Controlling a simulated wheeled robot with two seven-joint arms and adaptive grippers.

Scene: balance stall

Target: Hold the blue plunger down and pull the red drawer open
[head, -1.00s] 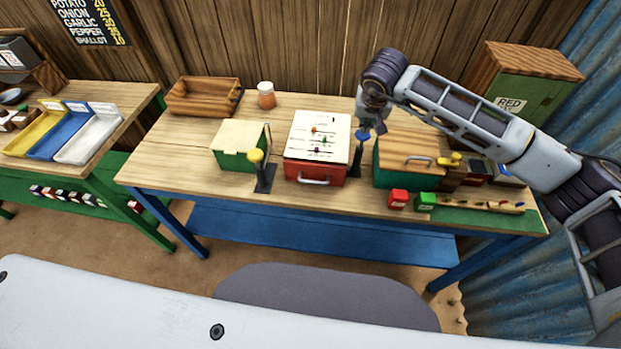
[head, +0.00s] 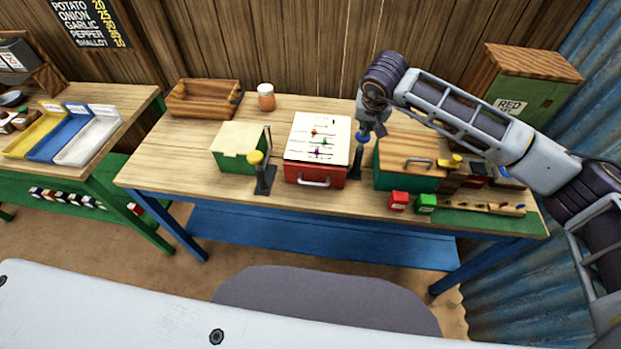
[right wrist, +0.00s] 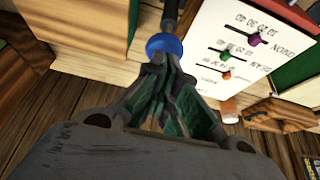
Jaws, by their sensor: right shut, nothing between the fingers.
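The red drawer (head: 316,176) is the front of a box with a white sloped top (head: 319,137) and a silver handle; it looks shut. The blue plunger (head: 361,138) is a blue knob on a dark stand just right of that box. My right gripper (head: 364,129) is shut and empty, pointing down right above the blue knob. In the right wrist view the fingertips (right wrist: 166,62) meet at the blue knob (right wrist: 164,44); they seem to touch it or nearly so. My left gripper is not in view.
A green box with a wooden lid (head: 408,180) stands close on the right. Small red (head: 398,201) and green (head: 425,203) blocks lie at the front edge.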

